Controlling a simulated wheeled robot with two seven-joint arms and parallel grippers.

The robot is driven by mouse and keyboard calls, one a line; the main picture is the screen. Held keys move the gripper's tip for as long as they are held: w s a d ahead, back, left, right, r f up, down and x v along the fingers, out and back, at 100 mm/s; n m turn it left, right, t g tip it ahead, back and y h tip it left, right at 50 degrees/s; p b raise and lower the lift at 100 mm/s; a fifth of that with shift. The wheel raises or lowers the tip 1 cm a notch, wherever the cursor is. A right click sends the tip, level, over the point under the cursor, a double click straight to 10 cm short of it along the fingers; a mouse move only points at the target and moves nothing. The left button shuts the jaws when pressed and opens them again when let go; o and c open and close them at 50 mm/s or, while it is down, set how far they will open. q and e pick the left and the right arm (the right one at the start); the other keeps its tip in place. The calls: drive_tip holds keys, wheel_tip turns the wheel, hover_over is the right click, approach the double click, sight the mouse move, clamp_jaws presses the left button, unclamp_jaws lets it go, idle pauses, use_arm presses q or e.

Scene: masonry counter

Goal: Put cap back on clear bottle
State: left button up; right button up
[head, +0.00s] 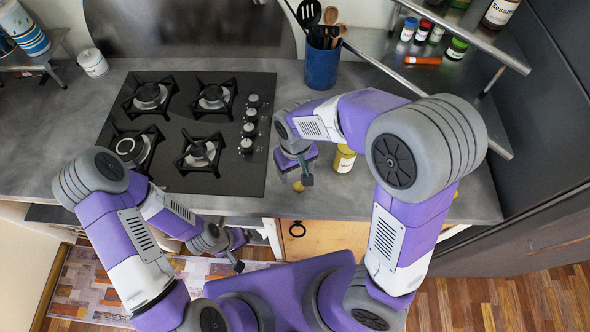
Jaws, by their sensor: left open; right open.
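A small bottle with yellow contents and a pale label (344,160) stands upright on the counter, just right of my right gripper. My arm partly hides its top, so I cannot tell whether it is capped. My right gripper (295,178) is open and points down over the counter's front part. A small round tan thing (298,187) shows at its fingertips; it may be the cap, but it is too small to be sure. My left gripper (236,253) is open and low in front of the counter edge, away from the bottle.
A black gas hob (185,180) lies left of my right gripper. A blue utensil pot (321,68) stands behind. A metal shelf (470,75) with spice jars is at the back right.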

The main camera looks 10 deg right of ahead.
sight(300, 187)
drive_tip(key=shift+s, duration=0.45)
drive_tip(key=shift+w+f+b, duration=0.1)
drive_tip(key=shift+f+b, duration=0.25)
drive_tip(key=shift+f, duration=0.9)
use_arm(q)
drive_tip(key=shift+s+f, duration=0.2)
drive_tip(key=shift+s, duration=0.1)
use_arm(e)
drive_tip(key=shift+r, duration=0.1)
drive_tip(key=f, duration=0.1)
drive_tip(key=f+b, duration=0.1)
drive_tip(key=f, duration=0.1)
drive_tip(key=d+f, duration=0.1)
drive_tip(key=shift+s+f, duration=0.25)
drive_tip(key=shift+f, duration=0.4)
use_arm(q)
drive_tip(key=shift+f, duration=0.75)
use_arm(e)
drive_tip(key=c, duration=1.1)
